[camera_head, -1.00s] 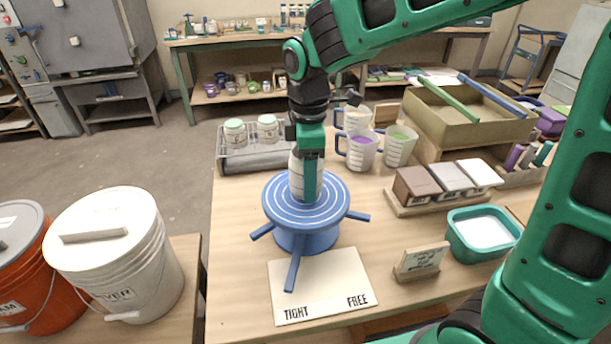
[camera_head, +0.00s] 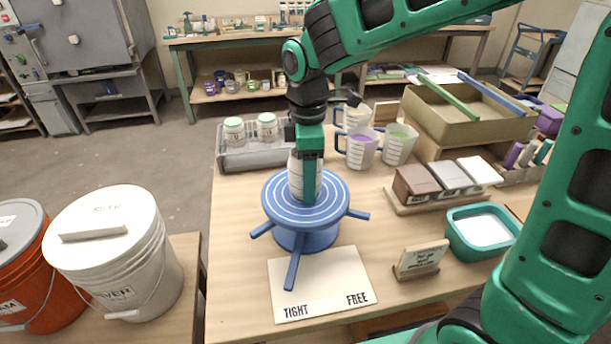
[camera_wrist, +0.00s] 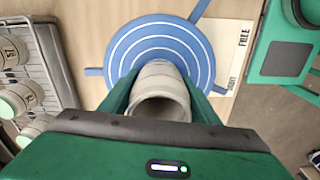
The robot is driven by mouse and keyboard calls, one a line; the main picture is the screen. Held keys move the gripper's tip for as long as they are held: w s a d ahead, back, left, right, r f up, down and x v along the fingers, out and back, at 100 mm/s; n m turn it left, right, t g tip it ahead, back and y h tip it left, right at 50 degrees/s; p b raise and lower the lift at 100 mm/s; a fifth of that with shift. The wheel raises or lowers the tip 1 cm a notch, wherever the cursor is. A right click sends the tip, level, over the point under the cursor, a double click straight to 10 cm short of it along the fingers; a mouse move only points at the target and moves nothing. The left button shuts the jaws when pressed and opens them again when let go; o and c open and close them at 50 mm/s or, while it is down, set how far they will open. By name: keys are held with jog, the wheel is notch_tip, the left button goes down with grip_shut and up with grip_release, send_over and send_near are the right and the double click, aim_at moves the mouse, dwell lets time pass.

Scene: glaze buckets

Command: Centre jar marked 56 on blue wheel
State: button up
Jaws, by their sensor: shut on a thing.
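The blue wheel (camera_head: 272,206) stands on the wooden table with white rings on its top and several blue arms out to the sides. My gripper (camera_head: 306,190) is shut on a pale grey jar (camera_head: 293,176) over the wheel top. In the wrist view the jar (camera_wrist: 162,80) is upright with its open mouth towards the camera, between the green fingers. It sits towards the near side of the rings of the wheel (camera_wrist: 150,38) in that view. No number shows on this jar. I cannot tell whether its base touches the wheel.
A wire rack (camera_head: 228,160) with two green-lidded jars stands behind left; one reads 57 in the wrist view. Jugs (camera_head: 362,150) stand behind right. A TIGHT/FREE card (camera_head: 320,284) lies in front, beside a small sign (camera_head: 421,259). A teal tub (camera_head: 452,243) is at right.

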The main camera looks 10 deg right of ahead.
jog(key=shift+f, duration=0.25)
dwell(0.4)
jog(key=o, duration=1.4)
